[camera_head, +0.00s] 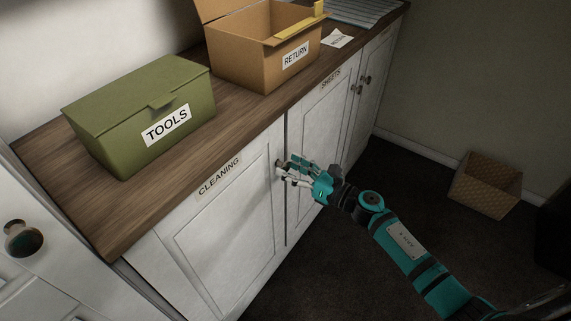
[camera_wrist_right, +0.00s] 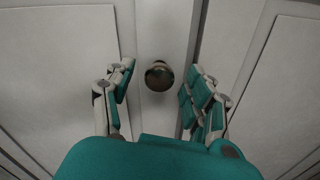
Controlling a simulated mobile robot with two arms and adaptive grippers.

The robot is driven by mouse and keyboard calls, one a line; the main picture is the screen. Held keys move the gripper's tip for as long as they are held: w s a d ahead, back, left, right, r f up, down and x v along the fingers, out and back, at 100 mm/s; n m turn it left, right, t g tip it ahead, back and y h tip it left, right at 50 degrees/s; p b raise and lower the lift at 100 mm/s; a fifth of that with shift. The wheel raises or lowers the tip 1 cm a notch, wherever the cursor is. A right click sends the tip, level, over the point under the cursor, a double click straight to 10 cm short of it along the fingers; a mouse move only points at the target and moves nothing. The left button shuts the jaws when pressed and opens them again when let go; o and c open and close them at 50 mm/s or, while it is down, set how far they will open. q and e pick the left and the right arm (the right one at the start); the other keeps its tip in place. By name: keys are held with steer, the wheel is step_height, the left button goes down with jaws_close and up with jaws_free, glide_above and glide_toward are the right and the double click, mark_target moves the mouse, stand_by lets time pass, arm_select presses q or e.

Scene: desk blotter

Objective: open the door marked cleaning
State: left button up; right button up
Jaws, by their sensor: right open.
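The white cabinet door marked CLEANING (camera_head: 225,240) is shut, at the front left of the cabinet. Its label (camera_head: 219,177) is on the frame at its top. Its round dark knob (camera_wrist_right: 159,76) is near the door's right edge; in the head view it is partly hidden by the fingers. My right gripper (camera_head: 285,172) is at the knob. I cannot tell how far past the knob the fingertips reach. My left gripper is out of view.
The door marked SHEETS (camera_head: 325,125) is to the right, shut. On the wooden top (camera_head: 150,205) stand a green TOOLS box (camera_head: 140,115) and a cardboard RETURN box (camera_head: 265,50). A wicker basket (camera_head: 486,185) is on the dark floor at right. The floor before the cabinet is clear.

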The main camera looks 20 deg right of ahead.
steer(key=shift+x, duration=1)
jaws_close()
